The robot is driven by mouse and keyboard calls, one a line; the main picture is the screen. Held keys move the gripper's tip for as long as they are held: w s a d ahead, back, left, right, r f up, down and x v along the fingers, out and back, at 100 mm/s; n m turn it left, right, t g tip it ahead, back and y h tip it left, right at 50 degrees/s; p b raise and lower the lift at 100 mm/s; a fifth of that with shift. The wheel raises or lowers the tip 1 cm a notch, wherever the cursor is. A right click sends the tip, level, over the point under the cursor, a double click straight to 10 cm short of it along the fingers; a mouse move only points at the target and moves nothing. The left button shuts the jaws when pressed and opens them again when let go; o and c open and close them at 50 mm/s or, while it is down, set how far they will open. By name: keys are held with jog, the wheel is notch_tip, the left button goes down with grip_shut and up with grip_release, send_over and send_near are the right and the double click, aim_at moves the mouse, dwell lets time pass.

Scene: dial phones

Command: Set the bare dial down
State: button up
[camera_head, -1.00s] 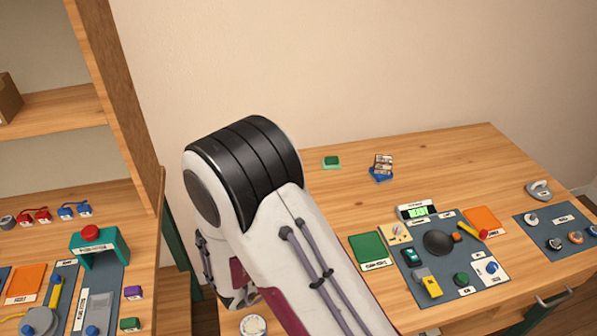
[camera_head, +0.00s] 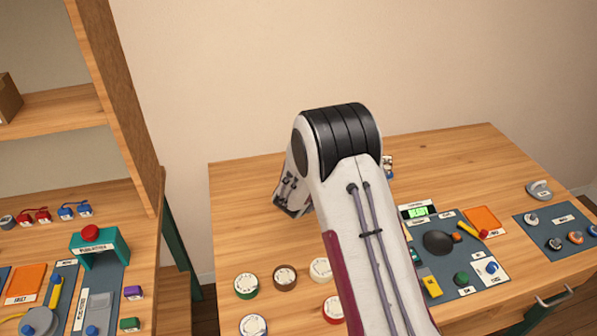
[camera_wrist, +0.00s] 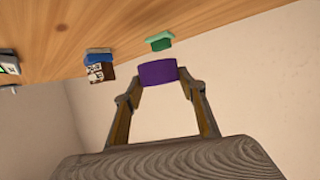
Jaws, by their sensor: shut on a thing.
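In the wrist view my gripper (camera_wrist: 158,84) is shut on a purple piece (camera_wrist: 158,72) held between its fingertips. The piece shows edge-on, so I cannot see its face or confirm from the picture that it is the bare dial. It appears apart from the table in the wrist view. In the head view the gripper and the held piece are hidden behind my arm.
Several round dials lie at the table's front left, among them a green-rimmed one (camera_head: 246,286), a brown one (camera_head: 285,277) and a cream one (camera_head: 320,269). A green block (camera_wrist: 160,42) and a blue stand (camera_wrist: 99,51) are near the gripper. The table's back left (camera_head: 245,195) is clear.

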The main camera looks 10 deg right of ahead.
jog(key=w+a+r+n+t+y, duration=0.2)
jog(key=w+a+n+y, duration=0.2)
jog(key=w, duration=0.6)
jog(key=n+y, duration=0.2)
jog(key=y, duration=0.1)
jog(key=shift+w+a+r+n+y, duration=0.2)
jog(key=shift+a+r+n+y, duration=0.1)
jog(key=shift+r+n, duration=0.1)
jog(key=shift+f, duration=0.15)
jog(key=shift+f, duration=2.95)
jog(key=shift+f, duration=0.1)
jog(key=shift+f, duration=1.8)
